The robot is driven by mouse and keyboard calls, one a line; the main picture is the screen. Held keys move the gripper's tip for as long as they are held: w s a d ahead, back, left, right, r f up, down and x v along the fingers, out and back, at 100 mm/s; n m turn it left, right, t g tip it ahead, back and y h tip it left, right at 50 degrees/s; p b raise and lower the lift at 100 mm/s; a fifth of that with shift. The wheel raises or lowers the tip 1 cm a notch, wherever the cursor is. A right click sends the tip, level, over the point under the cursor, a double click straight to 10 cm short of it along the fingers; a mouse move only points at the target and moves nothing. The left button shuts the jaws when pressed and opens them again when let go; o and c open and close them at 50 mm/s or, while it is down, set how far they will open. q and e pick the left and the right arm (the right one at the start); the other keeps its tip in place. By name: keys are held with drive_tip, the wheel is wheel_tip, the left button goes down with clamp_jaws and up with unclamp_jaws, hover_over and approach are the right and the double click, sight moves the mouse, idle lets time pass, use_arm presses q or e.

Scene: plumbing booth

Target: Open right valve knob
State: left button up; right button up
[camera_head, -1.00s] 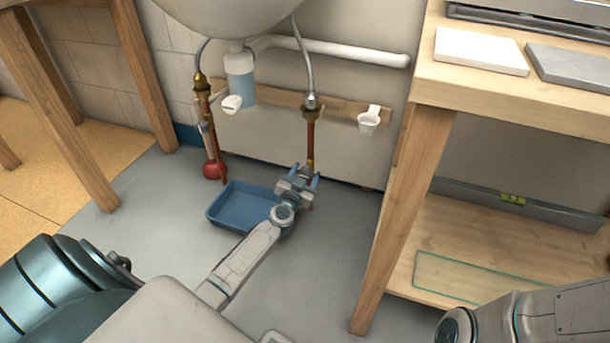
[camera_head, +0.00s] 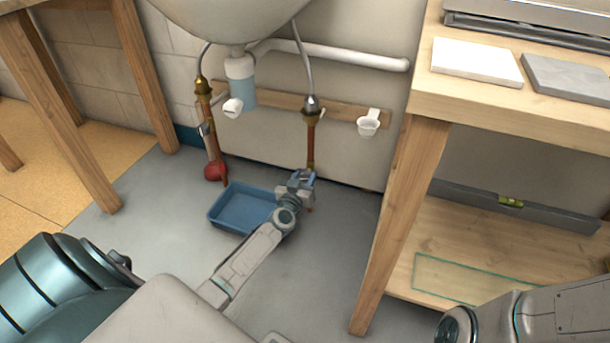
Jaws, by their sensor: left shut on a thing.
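My left gripper (camera_head: 304,175) is shut at the lower part of the right copper pipe (camera_head: 311,145), under the sink. The right valve knob is hidden behind the fingers; the grip sits where it would be. A small reddish bit of the pipe's lower end shows just below the gripper. The left copper pipe (camera_head: 213,138) stands to the left, with a red round knob-like part (camera_head: 215,171) near its foot. My right arm shows at the lower right, but its gripper is out of view.
A blue tray (camera_head: 228,217) lies on the floor just left of my left gripper. A wooden bench (camera_head: 395,225) with a low shelf stands to the right. A white cup (camera_head: 368,124) hangs on the wooden rail (camera_head: 340,106). Grey floor is clear between tray and bench.

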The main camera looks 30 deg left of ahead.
use_arm(q)
drive_tip(key=n, duration=0.3)
drive_tip(key=shift+n+p, duration=0.3)
drive_tip(key=n, duration=0.2)
drive_tip(key=shift+a+f+n, duration=0.1)
drive_tip(key=shift+n, duration=0.3)
drive_tip(key=n, duration=0.6)
drive_tip(key=shift+s+f, duration=0.1)
drive_tip(key=shift+f, duration=0.05)
drive_tip(key=shift+n, duration=0.3)
drive_tip(key=o, duration=1)
drive_tip(key=shift+a, duration=0.1)
